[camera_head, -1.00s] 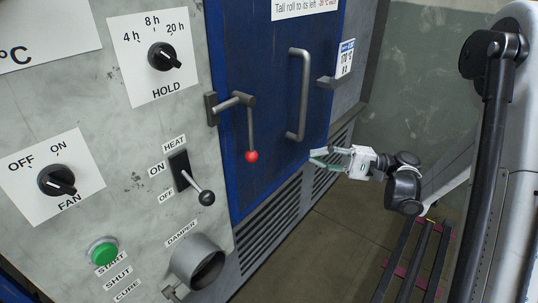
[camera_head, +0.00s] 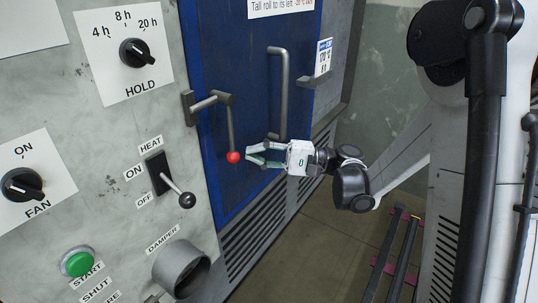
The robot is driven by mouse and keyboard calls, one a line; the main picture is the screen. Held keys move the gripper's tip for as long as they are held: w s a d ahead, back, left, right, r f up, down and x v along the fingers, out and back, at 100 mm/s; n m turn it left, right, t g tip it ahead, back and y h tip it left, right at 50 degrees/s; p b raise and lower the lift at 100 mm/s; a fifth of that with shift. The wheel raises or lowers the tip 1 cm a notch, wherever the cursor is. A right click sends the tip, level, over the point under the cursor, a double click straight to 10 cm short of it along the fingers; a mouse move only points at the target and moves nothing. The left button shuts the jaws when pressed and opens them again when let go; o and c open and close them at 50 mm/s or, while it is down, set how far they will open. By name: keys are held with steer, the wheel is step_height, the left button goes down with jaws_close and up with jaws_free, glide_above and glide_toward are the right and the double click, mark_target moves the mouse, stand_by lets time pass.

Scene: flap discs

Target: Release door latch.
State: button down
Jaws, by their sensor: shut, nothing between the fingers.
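The door latch (camera_head: 231,122) is a grey lever on a bracket at the left edge of the blue oven door (camera_head: 257,80). Its arm hangs down and ends in a red ball (camera_head: 234,157). My gripper (camera_head: 250,156) is shut and empty, just right of the red ball and pointing left at it. I cannot tell whether the fingertips touch the ball. A vertical grey door handle (camera_head: 284,95) stands on the door above my gripper. The door looks closed.
The grey control panel (camera_head: 110,150) fills the left, with a HEAT lever (camera_head: 182,193), a green START button (camera_head: 78,263) and a round damper duct (camera_head: 183,268) projecting below the latch. A small grey bracket (camera_head: 312,82) sits right of the handle. Floor at the lower right is open beside dark rails (camera_head: 400,250).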

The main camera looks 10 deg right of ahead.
steer(key=shift+s+a+r, duration=0.1)
steer(key=shift+s+a, duration=0.3)
steer(key=shift+a, duration=0.15)
